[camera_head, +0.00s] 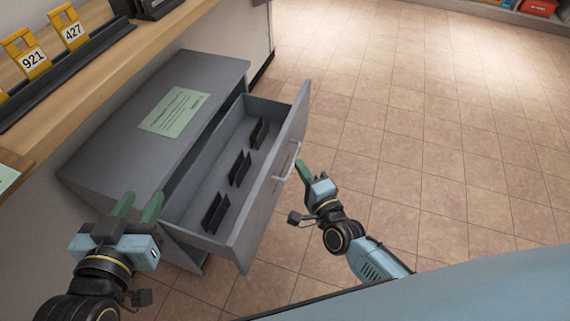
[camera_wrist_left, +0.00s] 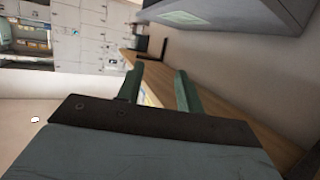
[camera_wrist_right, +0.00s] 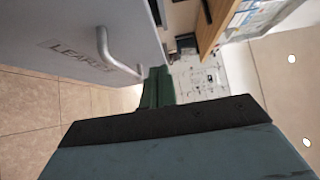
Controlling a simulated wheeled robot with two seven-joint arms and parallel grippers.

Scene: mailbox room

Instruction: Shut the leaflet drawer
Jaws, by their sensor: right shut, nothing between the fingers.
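The leaflet drawer (camera_head: 236,243) is pulled out of the grey cabinet (camera_head: 91,163) in the head view. It holds several black dividers and no leaflets that I can see. Its front has a pale bar handle (camera_head: 290,161). In the right wrist view the drawer front (camera_wrist_right: 60,22) shows partly readable lettering beside the handle (camera_wrist_right: 108,50). My right gripper (camera_head: 302,168) is shut and empty, in front of the drawer close to the handle; whether it touches cannot be told. My left gripper (camera_head: 138,205) is open and empty, left of the drawer near the cabinet's near end.
A green sheet (camera_head: 174,111) lies on the cabinet top. A wooden counter (camera_head: 120,58) with yellow number tags (camera_head: 73,33) runs along the wall at left. Tiled floor (camera_head: 430,140) lies clear to the right of the drawer. A shelf with boxes (camera_head: 538,7) is at far right.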

